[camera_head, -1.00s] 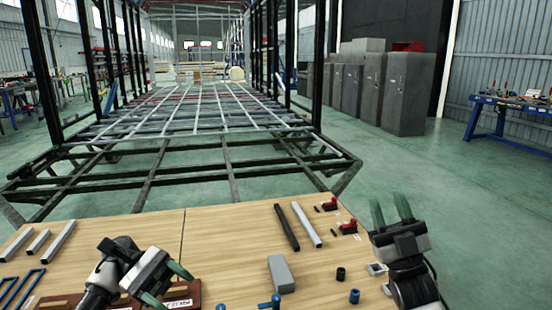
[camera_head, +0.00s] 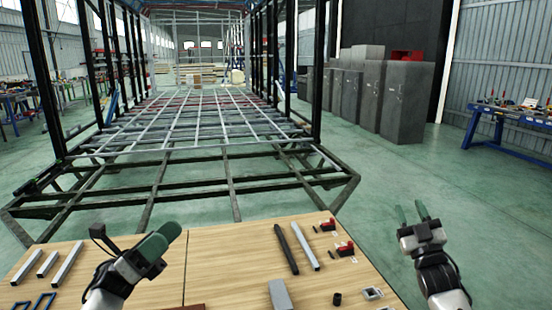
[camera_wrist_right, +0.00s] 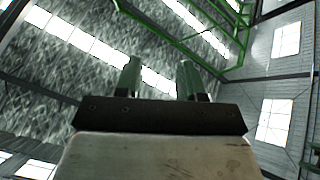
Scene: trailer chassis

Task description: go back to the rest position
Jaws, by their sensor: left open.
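My left gripper (camera_head: 157,241) is raised over the left part of the wooden table (camera_head: 215,250), its green fingers pointing up and right. The fingers hold nothing that I can see. My right gripper (camera_head: 412,211) is off the table's right edge, its two green fingers pointing up with a gap between them. In the right wrist view the fingers (camera_wrist_right: 160,78) stand apart with nothing between them, against the roof and windows.
On the table lie grey bars (camera_head: 47,264), a black bar (camera_head: 286,248), a light bar (camera_head: 305,246), a grey block (camera_head: 280,295) and red-black clamps (camera_head: 345,249). The chassis frame (camera_head: 232,184) stands beyond. Green floor (camera_head: 480,220) is clear at right.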

